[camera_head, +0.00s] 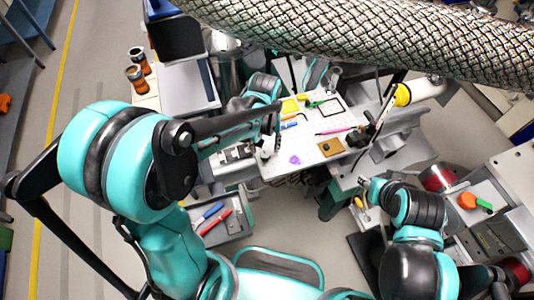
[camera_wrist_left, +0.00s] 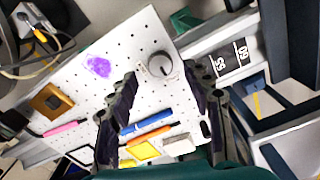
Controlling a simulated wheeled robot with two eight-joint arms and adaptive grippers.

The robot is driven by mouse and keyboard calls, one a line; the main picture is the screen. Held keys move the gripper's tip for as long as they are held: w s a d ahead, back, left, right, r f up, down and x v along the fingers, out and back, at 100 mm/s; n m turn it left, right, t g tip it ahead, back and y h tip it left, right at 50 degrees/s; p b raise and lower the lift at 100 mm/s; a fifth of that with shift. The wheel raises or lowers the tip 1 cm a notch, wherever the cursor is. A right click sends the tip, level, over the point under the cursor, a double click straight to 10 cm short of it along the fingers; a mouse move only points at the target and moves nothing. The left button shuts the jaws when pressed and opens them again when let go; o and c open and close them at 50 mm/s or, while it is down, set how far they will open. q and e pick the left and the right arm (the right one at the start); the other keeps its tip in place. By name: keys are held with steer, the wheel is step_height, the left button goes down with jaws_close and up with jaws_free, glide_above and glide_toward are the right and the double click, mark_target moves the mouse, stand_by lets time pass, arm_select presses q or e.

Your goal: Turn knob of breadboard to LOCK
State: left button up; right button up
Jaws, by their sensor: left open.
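The breadboard is a white perforated plate (camera_head: 310,158) in the middle of the head view; it also fills much of the left wrist view (camera_wrist_left: 125,62). Its round grey knob (camera_wrist_left: 160,64) sits near the plate's edge on a light disc; the markings are too small to read. My left gripper (camera_head: 268,142) is over the knob side of the plate. In the left wrist view its two dark fingers (camera_wrist_left: 161,85) are spread apart and empty, with the knob just beyond and between their tips, apparently not touched. My right gripper (camera_head: 364,190) is right of the board, small and partly hidden.
A purple patch (camera_wrist_left: 98,66), a brown-gold block (camera_wrist_left: 53,103), a blue pen (camera_wrist_left: 146,127) and a pink pen (camera_wrist_left: 62,128) lie on the board. A large braided hose (camera_head: 390,35) crosses the top of the head view. A tray with tools (camera_head: 222,232) stands lower left.

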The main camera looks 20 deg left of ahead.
mark_target(265, 155)
arm_select(q)
steer(key=shift+f+b, duration=0.6)
steer(key=shift+f, duration=1.4)
jaws_close()
